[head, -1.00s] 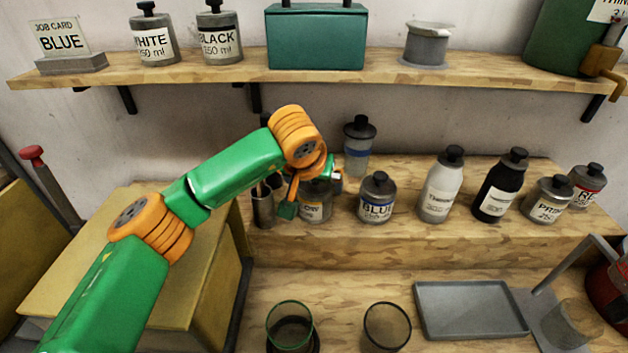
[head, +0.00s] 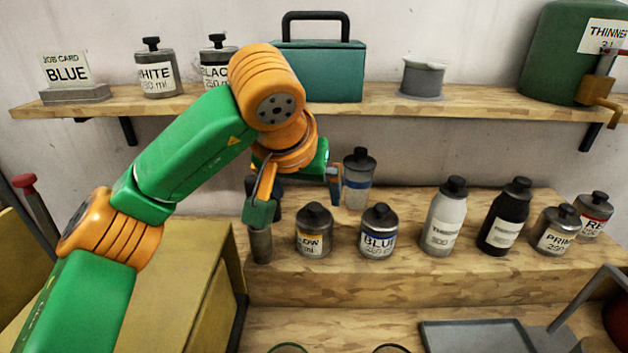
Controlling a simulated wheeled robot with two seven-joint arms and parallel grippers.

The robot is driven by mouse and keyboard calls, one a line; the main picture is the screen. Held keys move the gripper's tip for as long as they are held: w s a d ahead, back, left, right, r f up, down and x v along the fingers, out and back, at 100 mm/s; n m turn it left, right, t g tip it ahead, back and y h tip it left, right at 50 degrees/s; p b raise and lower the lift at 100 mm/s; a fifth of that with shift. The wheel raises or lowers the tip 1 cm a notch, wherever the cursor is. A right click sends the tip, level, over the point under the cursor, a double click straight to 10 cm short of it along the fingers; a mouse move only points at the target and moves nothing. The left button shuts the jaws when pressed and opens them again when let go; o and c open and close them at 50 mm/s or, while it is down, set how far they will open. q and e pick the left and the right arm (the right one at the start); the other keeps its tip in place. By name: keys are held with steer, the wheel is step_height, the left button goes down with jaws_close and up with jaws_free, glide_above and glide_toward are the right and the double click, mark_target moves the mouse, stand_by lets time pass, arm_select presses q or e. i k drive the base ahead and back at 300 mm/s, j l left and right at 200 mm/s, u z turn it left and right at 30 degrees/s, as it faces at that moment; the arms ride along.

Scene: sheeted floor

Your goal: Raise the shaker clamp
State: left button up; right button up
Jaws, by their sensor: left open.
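My left gripper (head: 298,200) is open and empty. Its two fingers are spread above and behind the yellow-labelled can (head: 314,233), which stands upright on the raised wooden step. A lever with a red knob (head: 24,181) stands at the far left beside a yellow box (head: 160,275). I cannot tell whether this lever is the shaker clamp. My right gripper is not in view.
A BLUE can (head: 379,232), a white bottle (head: 443,218), a black bottle (head: 505,218) and other cans line the step to the right. The shelf (head: 380,106) above holds several containers. A grey tray (head: 475,338) is at the bottom right.

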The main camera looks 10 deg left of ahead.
mark_target(26, 182)
steer(key=k, duration=1.5)
